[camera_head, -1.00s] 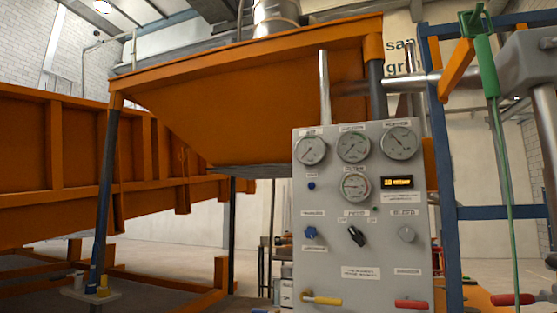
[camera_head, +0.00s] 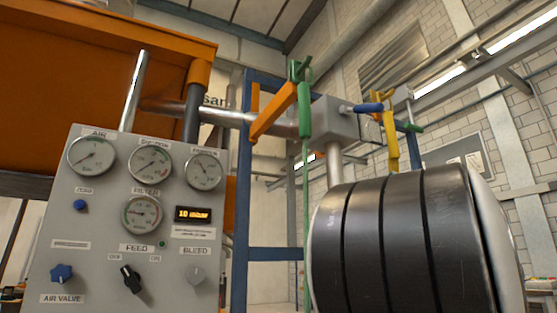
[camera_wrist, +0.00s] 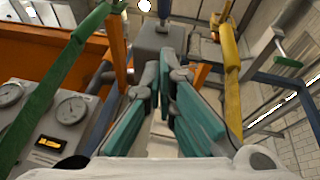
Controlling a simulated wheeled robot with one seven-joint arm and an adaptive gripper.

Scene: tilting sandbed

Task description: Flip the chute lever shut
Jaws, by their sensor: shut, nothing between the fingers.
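No label marks the chute lever, so I cannot tell which handle it is. A yellow lever (camera_head: 391,145) hangs right of the grey box (camera_head: 338,119), and shows right of my gripper in the wrist view (camera_wrist: 231,78). My gripper (camera_wrist: 165,68) has teal fingers, is shut and empty, and appears between the two levers, apart from both. It is hidden in the head view.
The gauge panel (camera_head: 108,200) stands at left, below the orange hopper (camera_head: 90,50). A blue frame (camera_head: 241,190) stands behind the green lever. A blue-gripped handle (camera_head: 368,107) and a small green handle (camera_head: 408,127) sit near the yellow lever. My black arm link fills the lower right.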

